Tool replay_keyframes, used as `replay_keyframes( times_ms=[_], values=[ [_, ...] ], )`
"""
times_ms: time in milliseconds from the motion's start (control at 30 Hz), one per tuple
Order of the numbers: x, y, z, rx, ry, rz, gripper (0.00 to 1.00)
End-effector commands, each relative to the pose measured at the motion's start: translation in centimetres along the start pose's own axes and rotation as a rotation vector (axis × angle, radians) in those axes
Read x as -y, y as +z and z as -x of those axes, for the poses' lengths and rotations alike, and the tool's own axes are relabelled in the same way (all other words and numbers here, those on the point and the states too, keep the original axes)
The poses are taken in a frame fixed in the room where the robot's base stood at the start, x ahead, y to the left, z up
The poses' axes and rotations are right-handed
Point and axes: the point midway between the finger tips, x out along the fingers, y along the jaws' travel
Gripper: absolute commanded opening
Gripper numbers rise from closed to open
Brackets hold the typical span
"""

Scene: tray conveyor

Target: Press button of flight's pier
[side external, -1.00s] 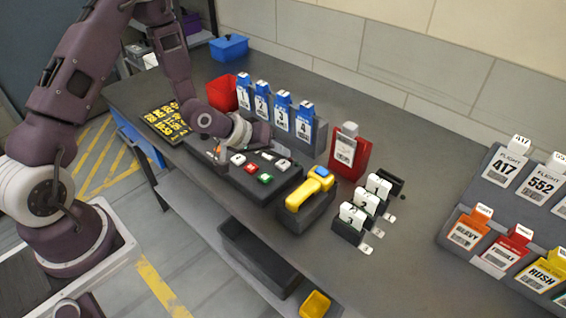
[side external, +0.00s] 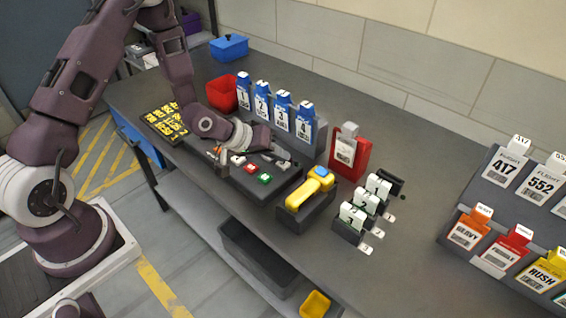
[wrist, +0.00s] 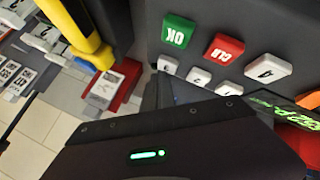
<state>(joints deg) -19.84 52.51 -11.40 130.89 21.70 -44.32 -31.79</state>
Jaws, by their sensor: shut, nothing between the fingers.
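The dark keypad box (side external: 245,182) lies on the table and carries white keys, a red key (side external: 251,168) and a green key (side external: 265,179). In the wrist view the green OK key (wrist: 179,31), the red CLR key (wrist: 224,49) and a white key marked 4 (wrist: 268,68) show clearly. More white keys (wrist: 198,76) are partly cut off by my gripper. My gripper (side external: 279,163) is shut and empty, low over the keypad's back row. It also fills the lower wrist view (wrist: 166,98). Whether its tip touches a key, I cannot tell.
Blue numbered tags (side external: 282,114) stand in a grey rack behind the keypad. A yellow scanner (side external: 308,190), a red labelled holder (side external: 345,152) and white numbered stamps (side external: 366,205) are to the right. A black board with yellow writing (side external: 165,122) lies left. Flight tags (side external: 507,165) stand far right.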

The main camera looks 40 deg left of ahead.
Motion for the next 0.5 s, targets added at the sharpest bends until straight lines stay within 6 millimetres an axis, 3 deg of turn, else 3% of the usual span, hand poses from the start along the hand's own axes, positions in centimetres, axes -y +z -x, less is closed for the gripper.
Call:
replay_keyframes(
  times_ms=[500],
  values=[
    [0.22,0.21,-0.33,-0.001,0.001,0.0,0.0]
  ],
)
